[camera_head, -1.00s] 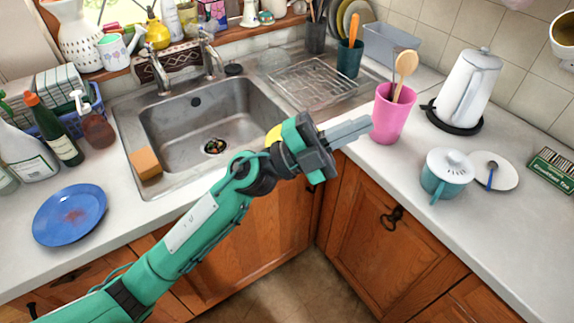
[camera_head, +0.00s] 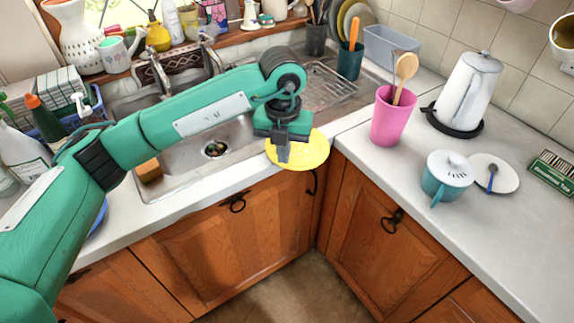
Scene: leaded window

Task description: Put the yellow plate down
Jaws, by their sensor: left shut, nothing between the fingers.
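The yellow plate (camera_head: 314,151) is at the front of the counter, near the inner corner right of the sink. In the picture it overlaps the counter's front edge; I cannot tell whether it overhangs. My left gripper (camera_head: 283,153) points down in front of the plate, its fingers shut with nothing between them. It hides the plate's left middle part. I cannot tell whether the fingertips touch the plate. My right gripper is not in view.
The metal sink (camera_head: 180,181) lies behind and left of the plate. A pink cup (camera_head: 390,120) with a wooden spoon, a teal lidded pot (camera_head: 446,178) and a white kettle (camera_head: 467,90) stand on the right counter. The front of the right counter (camera_head: 500,245) is clear.

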